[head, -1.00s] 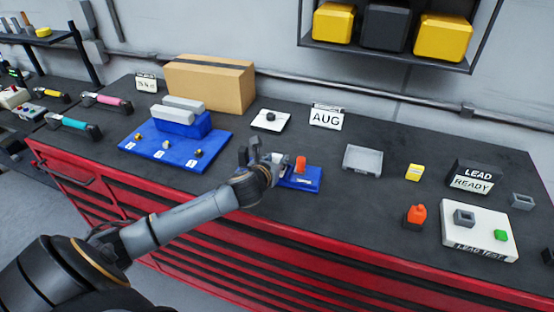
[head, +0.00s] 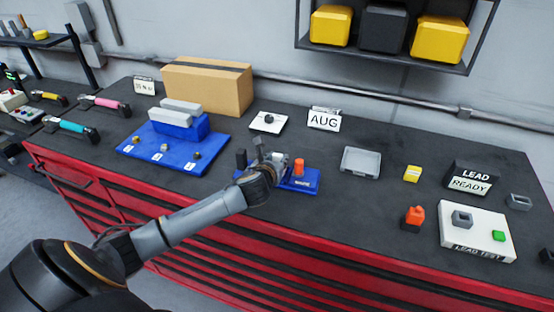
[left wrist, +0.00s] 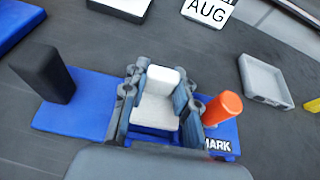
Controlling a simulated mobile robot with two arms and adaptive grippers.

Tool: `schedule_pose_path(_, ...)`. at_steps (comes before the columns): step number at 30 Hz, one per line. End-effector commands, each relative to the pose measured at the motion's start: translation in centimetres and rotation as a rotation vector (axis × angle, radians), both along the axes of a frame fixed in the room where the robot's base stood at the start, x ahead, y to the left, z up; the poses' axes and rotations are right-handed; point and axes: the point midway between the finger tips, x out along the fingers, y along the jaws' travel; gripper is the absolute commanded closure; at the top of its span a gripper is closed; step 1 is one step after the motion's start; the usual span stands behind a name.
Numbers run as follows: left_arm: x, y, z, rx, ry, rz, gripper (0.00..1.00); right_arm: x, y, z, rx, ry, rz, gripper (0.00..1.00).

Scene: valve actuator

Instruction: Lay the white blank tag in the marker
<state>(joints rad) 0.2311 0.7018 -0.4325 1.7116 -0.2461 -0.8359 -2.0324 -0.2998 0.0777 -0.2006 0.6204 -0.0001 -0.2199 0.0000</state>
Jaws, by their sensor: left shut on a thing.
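The marker (head: 310,181) is a blue base on the bench, with an orange knob (head: 299,167) at its right and a black post (head: 241,158) at its left. Its front reads MARK in the left wrist view (left wrist: 80,97). My left gripper (head: 277,160) is over the middle of the base, between post and knob. In the left wrist view its fingers (left wrist: 155,105) are shut on the white blank tag (left wrist: 158,112), a pale plate with a raised block. I cannot tell whether the tag touches the base. My right gripper is not in view.
A grey tray (head: 361,161) lies to the right, and an AUG sign (head: 324,119) stands behind. A blue board (head: 133,155) with small knobs is to the left. The bench between marker and tray is clear.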

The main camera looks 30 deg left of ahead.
Motion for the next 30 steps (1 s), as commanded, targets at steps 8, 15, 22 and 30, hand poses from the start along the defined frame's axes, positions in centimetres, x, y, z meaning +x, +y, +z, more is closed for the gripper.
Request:
schedule_pose_path(8,-0.02,0.02,0.05,0.001,0.0,0.0,1.0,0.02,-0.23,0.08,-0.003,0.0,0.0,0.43)
schedule_pose_path(15,-0.03,0.09,0.15,0.001,0.0,0.0,1.0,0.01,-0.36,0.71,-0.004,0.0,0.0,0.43)
schedule_pose_path(22,-0.03,0.07,0.0,0.0,0.0,-0.001,1.0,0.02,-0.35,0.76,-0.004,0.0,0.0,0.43)
schedule_pose_path(30,-0.03,0.09,0.02,0.0,0.0,-0.001,1.0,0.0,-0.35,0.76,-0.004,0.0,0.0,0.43)
